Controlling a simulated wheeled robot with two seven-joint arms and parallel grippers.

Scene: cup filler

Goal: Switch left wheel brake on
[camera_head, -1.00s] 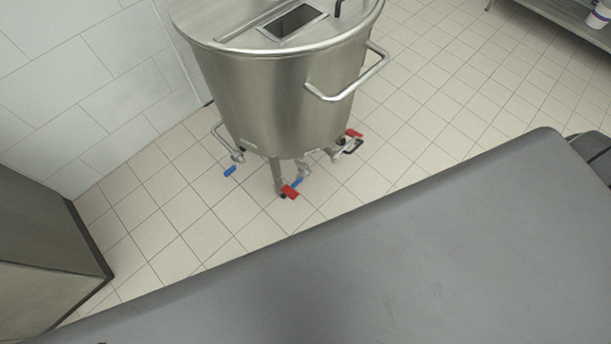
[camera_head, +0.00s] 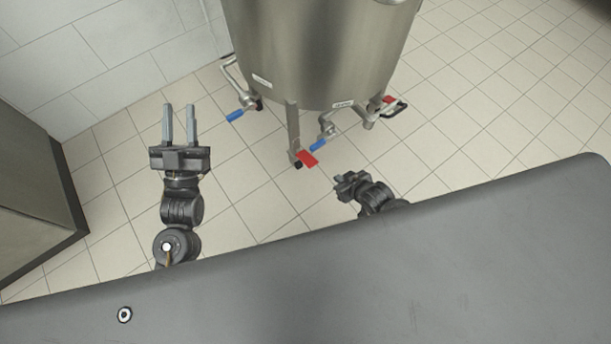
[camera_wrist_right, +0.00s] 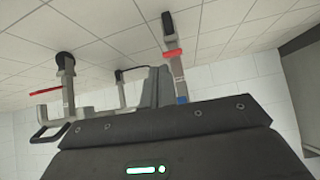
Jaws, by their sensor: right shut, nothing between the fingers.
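A steel vat (camera_head: 320,45) on legs stands on the tiled floor in the head view. A red brake pedal (camera_head: 308,158) is at the foot of its nearest leg. A second red pedal (camera_head: 388,99) is at the right wheel. In the right wrist view, red parts (camera_wrist_right: 172,53) and (camera_wrist_right: 46,91) show by the legs. My left gripper (camera_head: 179,107) is open and empty, left of the vat. My right gripper (camera_head: 339,181) is shut and empty, just right of and below the nearest pedal, apart from it.
Blue valve handles (camera_head: 235,115) and (camera_head: 318,145) stick out under the vat, close to the nearest leg and at left. A grey surface (camera_head: 400,275) fills the foreground. A steel cabinet (camera_head: 35,190) stands at left. The floor right of the vat is clear.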

